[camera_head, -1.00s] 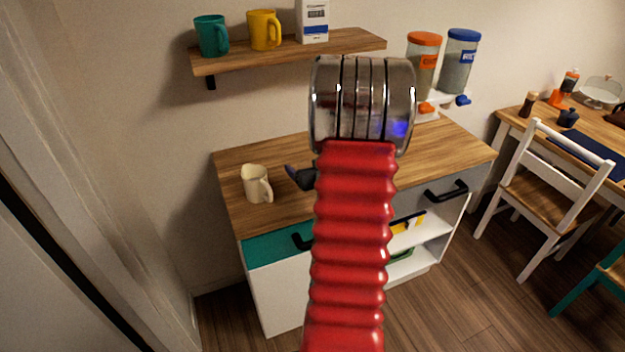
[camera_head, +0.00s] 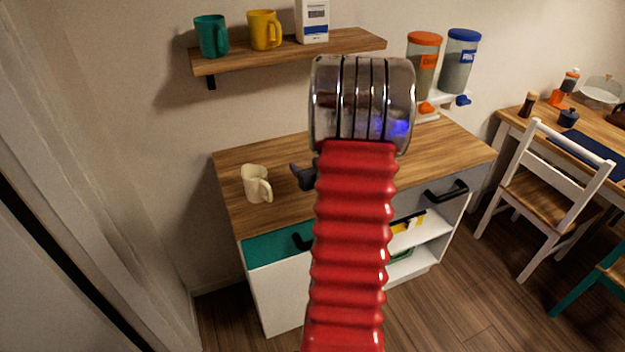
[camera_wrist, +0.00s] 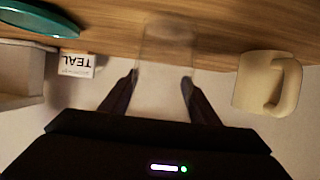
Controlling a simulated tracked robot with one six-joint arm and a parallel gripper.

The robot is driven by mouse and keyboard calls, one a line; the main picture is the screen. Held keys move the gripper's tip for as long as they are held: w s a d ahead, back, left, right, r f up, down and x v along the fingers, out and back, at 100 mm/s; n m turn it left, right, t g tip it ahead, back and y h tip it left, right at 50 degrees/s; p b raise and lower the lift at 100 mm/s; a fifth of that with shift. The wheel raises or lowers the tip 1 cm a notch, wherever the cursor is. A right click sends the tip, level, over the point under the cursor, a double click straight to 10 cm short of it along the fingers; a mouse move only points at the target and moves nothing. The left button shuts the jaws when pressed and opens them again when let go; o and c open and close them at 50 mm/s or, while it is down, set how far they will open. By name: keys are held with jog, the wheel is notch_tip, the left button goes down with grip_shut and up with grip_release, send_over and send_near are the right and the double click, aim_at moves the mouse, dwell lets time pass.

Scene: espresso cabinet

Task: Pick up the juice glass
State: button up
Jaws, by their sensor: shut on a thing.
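The juice glass (camera_wrist: 166,62) is clear and faint in the wrist view, standing out only a little against the wood. My gripper (camera_wrist: 160,82) is shut on it, with one dark finger on each side. In the head view my red arm hides the glass, and only a dark piece of my gripper (camera_head: 303,177) shows at the arm's left, over the counter. Whether the glass touches the counter cannot be told.
A cream mug (camera_head: 254,185) is on the wooden counter (camera_head: 280,152) close to my gripper; it shows at the right in the wrist view (camera_wrist: 252,80). A teal dish (camera_wrist: 38,18) and a TEAL label (camera_wrist: 77,66) are at the wrist view's left. A shelf (camera_head: 345,41) with mugs hangs above.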

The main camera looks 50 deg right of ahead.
jog(key=shift+c, duration=1.1)
jog(key=shift+r, duration=0.1)
notch_tip(320, 180, up, 10)
jog(key=shift+f, duration=0.1)
